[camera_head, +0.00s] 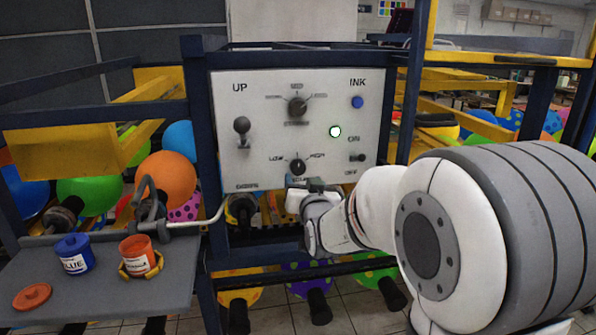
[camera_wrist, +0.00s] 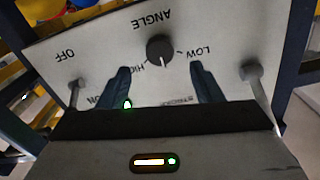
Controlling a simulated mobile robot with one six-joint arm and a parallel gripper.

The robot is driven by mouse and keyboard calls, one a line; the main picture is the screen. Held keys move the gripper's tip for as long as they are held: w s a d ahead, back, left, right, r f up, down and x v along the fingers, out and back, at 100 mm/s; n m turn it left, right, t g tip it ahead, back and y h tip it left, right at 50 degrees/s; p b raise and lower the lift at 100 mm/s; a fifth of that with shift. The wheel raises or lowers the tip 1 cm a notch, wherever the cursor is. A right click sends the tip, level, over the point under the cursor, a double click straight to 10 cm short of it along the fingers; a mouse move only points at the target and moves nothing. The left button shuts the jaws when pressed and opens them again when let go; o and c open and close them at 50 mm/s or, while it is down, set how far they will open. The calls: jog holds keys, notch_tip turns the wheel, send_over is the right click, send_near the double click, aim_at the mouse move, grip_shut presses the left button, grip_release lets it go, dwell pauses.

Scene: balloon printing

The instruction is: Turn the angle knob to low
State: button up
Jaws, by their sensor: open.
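The angle knob (camera_head: 297,167) is a small dark round knob low on the white control panel (camera_head: 270,90), with LOW on its left and HIGH on its right. In the wrist view the panel appears upside down, and the knob (camera_wrist: 160,48) shows a pale pointer mark between LOW and HIGH. My gripper (camera_head: 302,183) is close to the panel just below the knob and partly hides the label there. In the wrist view its two dark fingers (camera_wrist: 160,72) are spread apart with nothing between them; the knob lies ahead of the gap, apart from both fingertips.
The panel also bears a lever (camera_head: 242,126), an upper knob (camera_head: 297,105), a blue INK button (camera_head: 357,102), a lit green light (camera_head: 335,131) and an on/off switch (camera_head: 357,157). A grey shelf (camera_head: 95,295) at left holds blue and orange ink jars. Dark frame posts flank the panel.

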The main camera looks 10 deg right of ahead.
aim_at(299, 170)
jog(key=w+p, duration=0.1)
jog(key=w, duration=0.5)
jog(key=shift+w, duration=0.35)
